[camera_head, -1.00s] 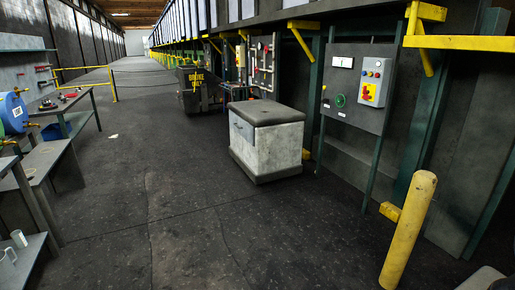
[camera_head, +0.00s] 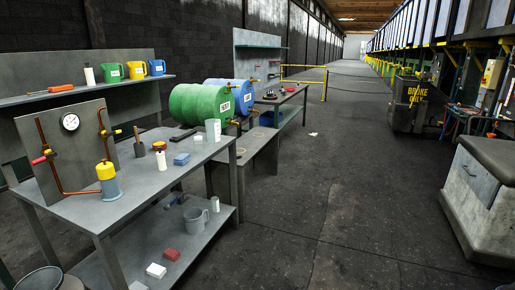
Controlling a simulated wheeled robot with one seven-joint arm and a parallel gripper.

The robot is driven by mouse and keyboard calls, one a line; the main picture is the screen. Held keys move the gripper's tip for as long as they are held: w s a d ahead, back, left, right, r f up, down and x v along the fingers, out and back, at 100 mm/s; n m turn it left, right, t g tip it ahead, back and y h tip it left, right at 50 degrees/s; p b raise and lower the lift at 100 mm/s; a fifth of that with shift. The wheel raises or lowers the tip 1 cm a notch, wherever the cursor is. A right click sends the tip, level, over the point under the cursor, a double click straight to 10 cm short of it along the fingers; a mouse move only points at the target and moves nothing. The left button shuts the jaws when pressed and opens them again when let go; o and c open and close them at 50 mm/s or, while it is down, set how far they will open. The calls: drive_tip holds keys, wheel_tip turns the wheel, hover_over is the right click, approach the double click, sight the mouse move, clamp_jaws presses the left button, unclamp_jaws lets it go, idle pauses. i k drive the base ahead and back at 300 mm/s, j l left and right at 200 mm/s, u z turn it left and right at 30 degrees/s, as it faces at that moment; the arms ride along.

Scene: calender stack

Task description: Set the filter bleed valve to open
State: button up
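A grey panel (camera_head: 75,135) stands on the near workbench at the left, with a round white gauge (camera_head: 70,122) and copper pipes. A valve with a red handle (camera_head: 40,159) sits on the pipe at the panel's left. A second valve (camera_head: 111,132) sits on the right pipe. My gripper is not in view.
The near workbench (camera_head: 150,186) holds small items; its lower shelf holds a grey jug (camera_head: 196,220). Green (camera_head: 199,104) and blue drums (camera_head: 233,93) lie behind it. A grey chest (camera_head: 478,195) stands at the right. The floor (camera_head: 330,190) between is clear.

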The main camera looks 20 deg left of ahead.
sight(111, 134)
drive_tip(key=i+u, duration=0.25)
drive_tip(key=i, duration=0.45)
drive_tip(key=i+u, duration=0.25)
drive_tip(key=i, duration=0.45)
drive_tip(key=i+l+u, duration=0.25)
drive_tip(key=i, duration=0.4)
drive_tip(key=i+j+u, duration=0.2)
drive_tip(key=i+u, duration=0.15)
drive_tip(key=i, duration=0.3)
drive_tip(key=i+u, duration=0.4)
drive_tip(key=i, duration=0.25)
drive_tip(key=i+l+u, duration=0.15)
drive_tip(key=i+u, duration=0.2)
drive_tip(key=i, duration=0.3)
drive_tip(key=i+j, duration=0.1)
drive_tip(key=j, duration=0.55)
drive_tip(key=i+u, duration=0.05)
